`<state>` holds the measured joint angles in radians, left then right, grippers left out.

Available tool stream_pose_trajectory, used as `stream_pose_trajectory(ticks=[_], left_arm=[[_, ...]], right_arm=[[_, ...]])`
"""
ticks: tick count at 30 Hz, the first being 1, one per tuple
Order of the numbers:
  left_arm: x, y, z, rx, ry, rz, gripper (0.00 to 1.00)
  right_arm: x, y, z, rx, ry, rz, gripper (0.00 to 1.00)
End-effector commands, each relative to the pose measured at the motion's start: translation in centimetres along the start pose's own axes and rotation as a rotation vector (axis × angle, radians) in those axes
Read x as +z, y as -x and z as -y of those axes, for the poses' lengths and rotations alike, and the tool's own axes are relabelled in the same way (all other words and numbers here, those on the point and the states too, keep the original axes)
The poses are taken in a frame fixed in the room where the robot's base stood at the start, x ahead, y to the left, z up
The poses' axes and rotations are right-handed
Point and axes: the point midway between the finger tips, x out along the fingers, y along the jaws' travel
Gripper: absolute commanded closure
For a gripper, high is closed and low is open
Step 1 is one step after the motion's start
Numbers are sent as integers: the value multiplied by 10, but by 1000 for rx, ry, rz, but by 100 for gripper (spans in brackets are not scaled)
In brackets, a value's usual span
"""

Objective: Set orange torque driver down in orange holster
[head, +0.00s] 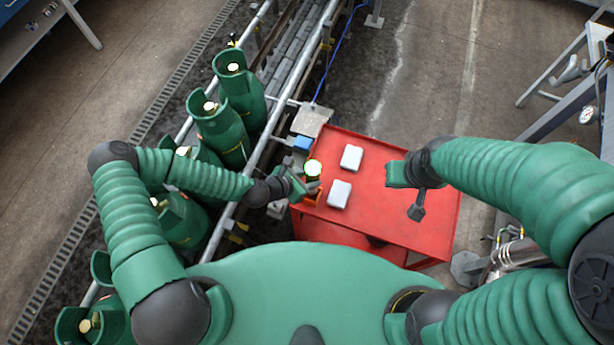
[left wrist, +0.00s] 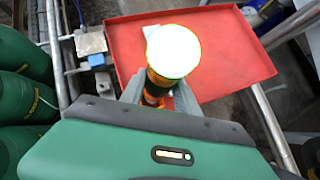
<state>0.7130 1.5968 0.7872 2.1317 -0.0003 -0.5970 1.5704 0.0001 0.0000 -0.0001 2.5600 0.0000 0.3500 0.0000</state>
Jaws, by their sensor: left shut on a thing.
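The orange torque driver (head: 313,168) shows in the head view as a bright, glowing round top at the left edge of the red table. In the left wrist view the driver (left wrist: 159,80) stands between the grey fingers, its white glowing top towards the camera and an orange and dark body below. My left gripper (head: 305,181) is shut on it. The orange holster (head: 313,198) shows partly just below the driver in the head view; I cannot tell whether the driver's lower end is inside it. My right gripper (head: 390,176) hangs over the table's right part, its jaws unclear.
Two white boxes (head: 351,158) (head: 339,194) lie on the red table (head: 375,150). A conveyor rail (head: 262,140) with several green cylinders (head: 240,92) runs along the left. A blue box (head: 302,143) is beside the table's corner. The table's upper right is clear.

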Motion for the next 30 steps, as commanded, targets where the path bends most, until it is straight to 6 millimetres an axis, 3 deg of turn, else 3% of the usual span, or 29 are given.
stream_pose_trajectory(ticks=[30], left_arm=[[-29, -38, 5, 0, 0, 2, 100]], right_arm=[[9, -38, 0, 0, 0, 0, 100]])
